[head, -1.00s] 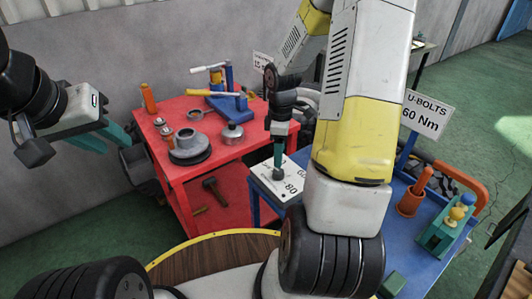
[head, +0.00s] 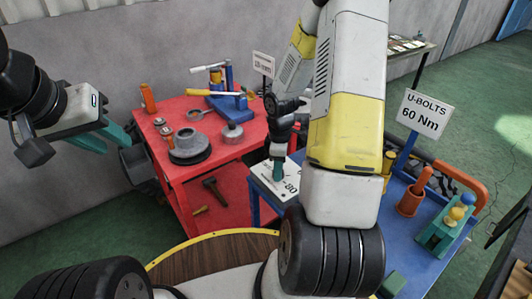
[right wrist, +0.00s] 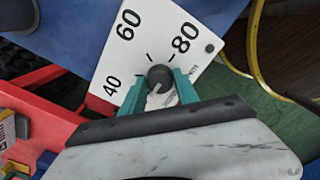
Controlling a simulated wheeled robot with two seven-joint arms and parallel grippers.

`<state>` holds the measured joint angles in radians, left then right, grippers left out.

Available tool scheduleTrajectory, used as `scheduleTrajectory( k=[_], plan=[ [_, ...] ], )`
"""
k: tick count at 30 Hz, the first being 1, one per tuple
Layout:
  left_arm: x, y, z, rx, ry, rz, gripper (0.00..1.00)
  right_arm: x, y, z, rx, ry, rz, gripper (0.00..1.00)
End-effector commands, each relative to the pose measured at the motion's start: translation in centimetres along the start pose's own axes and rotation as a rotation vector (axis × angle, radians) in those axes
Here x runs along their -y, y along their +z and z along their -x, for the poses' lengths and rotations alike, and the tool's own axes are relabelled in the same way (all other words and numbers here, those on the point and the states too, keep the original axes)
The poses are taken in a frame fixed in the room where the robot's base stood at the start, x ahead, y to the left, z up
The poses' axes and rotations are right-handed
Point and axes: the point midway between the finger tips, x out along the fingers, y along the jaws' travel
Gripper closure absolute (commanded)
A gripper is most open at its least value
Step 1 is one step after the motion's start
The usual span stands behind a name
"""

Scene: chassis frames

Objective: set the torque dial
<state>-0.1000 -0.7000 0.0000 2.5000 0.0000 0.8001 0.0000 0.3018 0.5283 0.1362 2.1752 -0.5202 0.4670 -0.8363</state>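The torque dial is a dark round knob (right wrist: 159,78) on a white plate (right wrist: 196,68) marked 40, 60 and 80, with dark tick marks beside the knob. My right gripper (head: 278,168) points down at the plate in the head view. In the right wrist view its two green fingers (right wrist: 160,84) press the knob from both sides. A pale line shows on the knob; which mark it is set to is hard to tell. A sign (head: 424,115) reads "U-BOLTS 60 Nm". My left gripper (head: 106,143) is open and empty, left of the red cart.
The red cart (head: 186,107) holds a blue press, a grey round part and small pieces. The blue table (head: 410,235) carries an orange cup (head: 410,202) and a green block (head: 440,235) with knobs. My right arm covers part of the table.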

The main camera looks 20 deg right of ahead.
Motion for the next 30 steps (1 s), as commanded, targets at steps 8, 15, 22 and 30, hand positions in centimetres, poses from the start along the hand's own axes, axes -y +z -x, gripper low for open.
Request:
scheduleTrajectory(
  k=[8,15,22,30],
  plan=[
    [0.00,0.00,0.00,0.000,0.000,0.000,0.67,-0.02,0.00,0.03,0.000,0.000,-0.002,1.00],
    [0.00,0.00,0.00,0.000,0.000,0.000,0.67,-0.03,-0.02,0.05,0.000,0.001,-0.053,1.00],
    [0.00,0.00,0.00,0.000,0.000,0.000,0.67,-0.03,-0.02,0.07,0.001,0.001,-0.199,1.00],
    [0.00,0.00,0.00,0.000,0.000,0.000,0.67,-0.04,-0.04,0.09,0.000,0.002,-0.450,1.00]
  ],
)
